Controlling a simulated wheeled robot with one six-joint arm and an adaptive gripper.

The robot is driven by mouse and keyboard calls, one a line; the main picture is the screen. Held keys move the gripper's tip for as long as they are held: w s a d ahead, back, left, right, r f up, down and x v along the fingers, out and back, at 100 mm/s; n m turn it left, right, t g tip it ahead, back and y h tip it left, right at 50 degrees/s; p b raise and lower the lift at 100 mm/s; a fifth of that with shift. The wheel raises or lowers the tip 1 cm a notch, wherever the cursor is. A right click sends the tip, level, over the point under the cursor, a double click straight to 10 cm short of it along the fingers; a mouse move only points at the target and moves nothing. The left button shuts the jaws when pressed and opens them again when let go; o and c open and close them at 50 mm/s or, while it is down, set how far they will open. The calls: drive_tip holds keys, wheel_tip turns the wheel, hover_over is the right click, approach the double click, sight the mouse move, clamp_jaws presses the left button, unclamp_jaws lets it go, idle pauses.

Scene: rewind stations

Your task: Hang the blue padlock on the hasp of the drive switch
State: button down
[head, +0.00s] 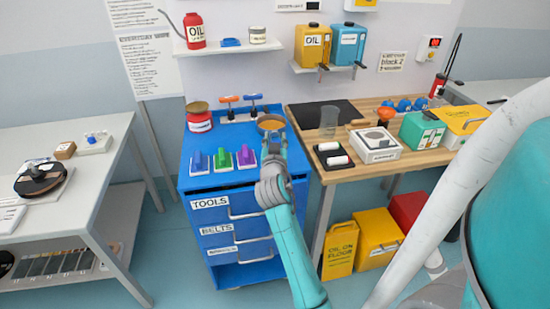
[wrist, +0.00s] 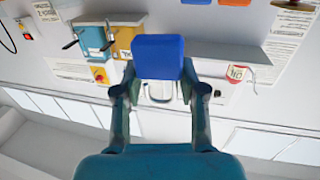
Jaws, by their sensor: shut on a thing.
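My gripper (wrist: 160,98) is shut on the blue padlock (wrist: 158,58), whose blue block-shaped body shows beyond the fingertips in the wrist view. A thin grey loop, seemingly its shackle, shows between the fingers. In the head view my gripper (head: 272,146) is above the back right part of the blue cabinet, and I cannot make out the padlock there. A yellow plate with a red knob, likely the drive switch (wrist: 99,75), is on the wall in the wrist view, apart from the padlock. In the head view it is cut by the top edge (head: 362,3). Its hasp is too small to tell.
The blue cabinet (head: 228,179) holds several coloured blocks. A wall shelf (head: 328,68) carries a yellow oil can (head: 312,45) and a blue can (head: 347,44). A wooden bench (head: 310,171) with boxes and a clear beaker stands at right. Another red-button switch (head: 430,46) is farther right.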

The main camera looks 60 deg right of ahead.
drive_tip(key=shift+f, duration=3.65)
drive_tip(key=shift+f, duration=0.1)
drive_tip(key=c, duration=0.7)
unclamp_jaws()
drive_tip(key=shift+o, duration=0.2)
drive_tip(key=shift+f, duration=0.1)
drive_tip(key=v, duration=1.1)
